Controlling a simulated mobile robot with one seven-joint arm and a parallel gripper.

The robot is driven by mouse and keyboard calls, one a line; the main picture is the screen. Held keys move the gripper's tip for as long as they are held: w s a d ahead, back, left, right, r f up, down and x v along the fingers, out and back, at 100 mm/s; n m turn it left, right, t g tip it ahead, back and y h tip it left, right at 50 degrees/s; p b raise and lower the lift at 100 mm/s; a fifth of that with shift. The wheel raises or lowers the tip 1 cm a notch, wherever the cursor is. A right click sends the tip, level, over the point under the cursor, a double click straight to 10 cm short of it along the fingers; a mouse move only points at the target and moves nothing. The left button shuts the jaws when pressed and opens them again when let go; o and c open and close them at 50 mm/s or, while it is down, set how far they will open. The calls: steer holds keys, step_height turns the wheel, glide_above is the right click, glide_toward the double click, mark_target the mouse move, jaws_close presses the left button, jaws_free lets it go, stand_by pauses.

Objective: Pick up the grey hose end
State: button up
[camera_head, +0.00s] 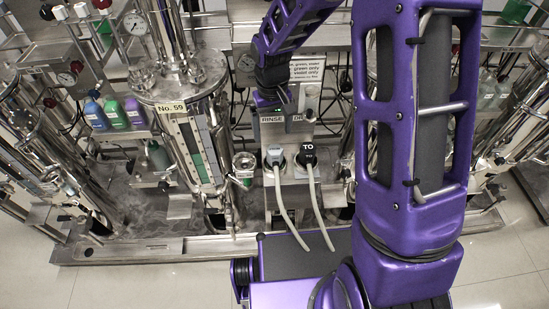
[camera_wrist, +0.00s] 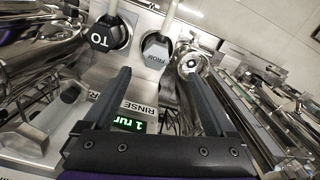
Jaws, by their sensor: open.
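The grey hose end (camera_head: 275,156) is plugged into a round port on a steel panel, with a pale hose hanging down from it. In the wrist view the grey hose end (camera_wrist: 156,50) reads "FROM" and lies ahead of the gap between my fingers. My gripper (camera_wrist: 158,67) is open, its two dark fingers apart with nothing between them. In the head view my gripper (camera_head: 272,100) is small and partly hidden, above the grey hose end. A black hose end (camera_head: 307,154) marked "TO" sits in the port to the right; it also shows in the wrist view (camera_wrist: 101,36).
A panel with a RINSE label (camera_head: 272,119) and a green display (camera_wrist: 128,125) is close to my fingers. A steel tank marked No. 59 (camera_head: 178,85) stands left. Colored bottles (camera_head: 115,113) stand farther left. Pipes crowd both sides.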

mark_target(275, 149)
step_height(275, 149, down, 5)
steer(key=shift+r, duration=0.1)
steer(key=shift+w+d+f+b, duration=0.1)
steer(key=shift+f+b, duration=0.1)
steer(key=shift+f, duration=0.7)
steer(key=shift+s+d+f+b, duration=0.1)
steer(key=shift+f+b, duration=0.15)
steer(key=shift+f, duration=0.6)
steer(key=shift+w+d+f+b, duration=0.1)
steer(key=shift+f+b, duration=0.1)
steer(key=shift+f, duration=0.7)
jaws_close()
